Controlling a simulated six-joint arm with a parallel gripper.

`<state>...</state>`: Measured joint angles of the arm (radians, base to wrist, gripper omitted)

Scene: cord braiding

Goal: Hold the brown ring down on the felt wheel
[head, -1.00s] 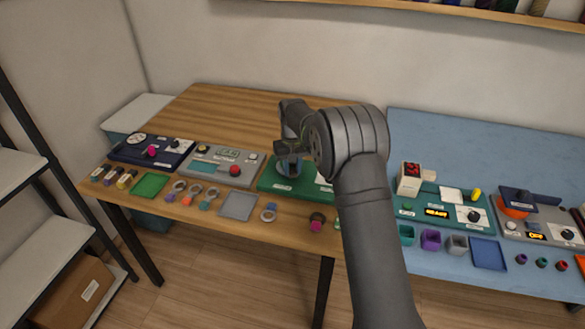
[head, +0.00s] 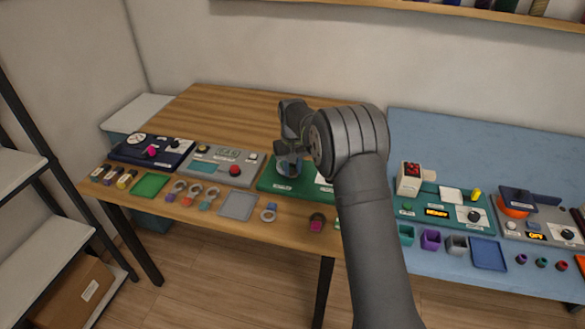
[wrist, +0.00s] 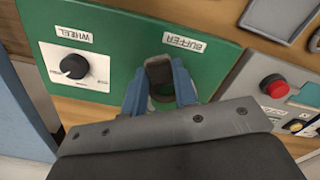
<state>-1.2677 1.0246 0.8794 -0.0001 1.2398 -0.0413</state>
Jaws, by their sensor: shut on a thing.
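My gripper (wrist: 159,92), with blue fingers, points down at the green board (wrist: 215,72) beside the label BUFFER. It is shut on a small dark brownish piece, which I take for the brown ring (wrist: 159,68). The fingers cover most of it, so its shape is unclear. In the head view my gripper (head: 288,165) is low over the left part of the green board.
A black knob (wrist: 74,66) labelled WHEEL sits on the green board. A grey panel with a red button (head: 235,170) stands to the left. Several grey rings (head: 195,190), a grey tray (head: 238,206) and a brown-and-magenta piece (head: 317,222) lie along the front of the wooden table.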

